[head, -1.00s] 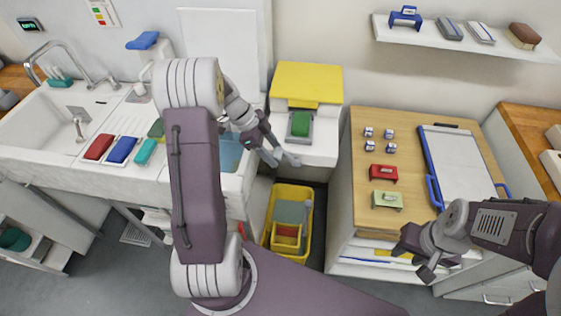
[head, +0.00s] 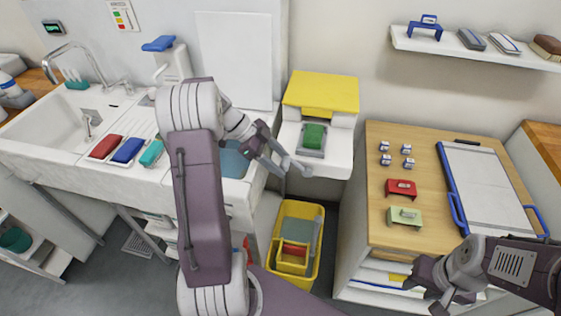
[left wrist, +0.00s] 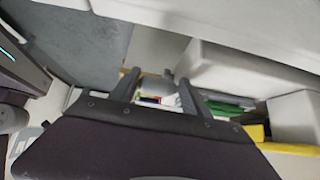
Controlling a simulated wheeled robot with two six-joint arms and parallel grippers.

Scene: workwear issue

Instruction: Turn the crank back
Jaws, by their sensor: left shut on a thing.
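The machine with a yellow top (head: 321,92) and white base stands against the back wall, with a green block (head: 314,136) on a grey plate at its front. My left gripper (head: 294,167) is at the left front of its base. In the left wrist view my left gripper (left wrist: 155,98) is shut around a short grey cylinder (left wrist: 157,84), which looks like the crank's handle. The rest of the crank is hidden by the gripper and arm. My right gripper (head: 431,294) is empty, its fingers apart, by the front of the wooden-topped cabinet.
A yellow bin (head: 318,262) stands on the floor below the machine. The sink (head: 50,125) is to the left, with red, blue and teal blocks on its ledge. The wooden-topped cabinet (head: 380,150) on the right holds small items and a blue-edged board (head: 485,178).

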